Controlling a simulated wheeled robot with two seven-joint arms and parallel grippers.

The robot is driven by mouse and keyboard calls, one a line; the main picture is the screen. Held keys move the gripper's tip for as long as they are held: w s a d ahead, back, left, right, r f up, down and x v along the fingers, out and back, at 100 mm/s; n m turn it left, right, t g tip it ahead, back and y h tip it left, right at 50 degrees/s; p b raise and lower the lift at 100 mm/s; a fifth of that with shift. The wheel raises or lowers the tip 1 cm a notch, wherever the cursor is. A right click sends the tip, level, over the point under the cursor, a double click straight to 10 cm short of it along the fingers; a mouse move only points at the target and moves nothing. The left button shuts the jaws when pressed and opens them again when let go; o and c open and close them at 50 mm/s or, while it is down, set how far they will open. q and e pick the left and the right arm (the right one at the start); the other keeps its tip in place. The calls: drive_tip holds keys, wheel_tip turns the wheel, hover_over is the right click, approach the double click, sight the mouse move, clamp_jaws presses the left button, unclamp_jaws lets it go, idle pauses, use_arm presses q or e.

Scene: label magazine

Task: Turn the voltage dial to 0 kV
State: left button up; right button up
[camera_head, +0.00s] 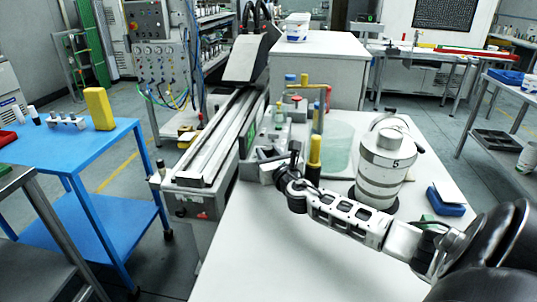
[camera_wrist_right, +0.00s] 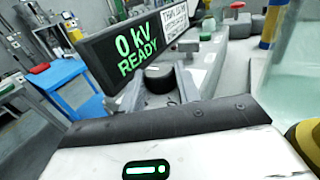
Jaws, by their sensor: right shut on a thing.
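In the head view my right gripper (camera_head: 277,169) is at the near end of the bench equipment, and the dial is hidden there. The dial's own marking cannot be read. My left gripper is not in view.
A yellow-topped post (camera_head: 315,152) and a clear greenish vessel (camera_head: 338,147) are near the gripper. A long rail (camera_head: 215,135) runs left of it. The white table's front (camera_head: 265,255) is clear.

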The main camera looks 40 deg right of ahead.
drive_tip(key=o, duration=1)
drive_tip(key=shift+c, duration=0.2)
drive_tip(key=v, duration=1.4)
drive_tip(key=shift+s+a+f+b, duration=0.1)
drive_tip(key=shift+s+b, duration=0.05)
drive_tip(key=shift+b, duration=0.2)
drive_tip(key=shift+v, duration=0.8)
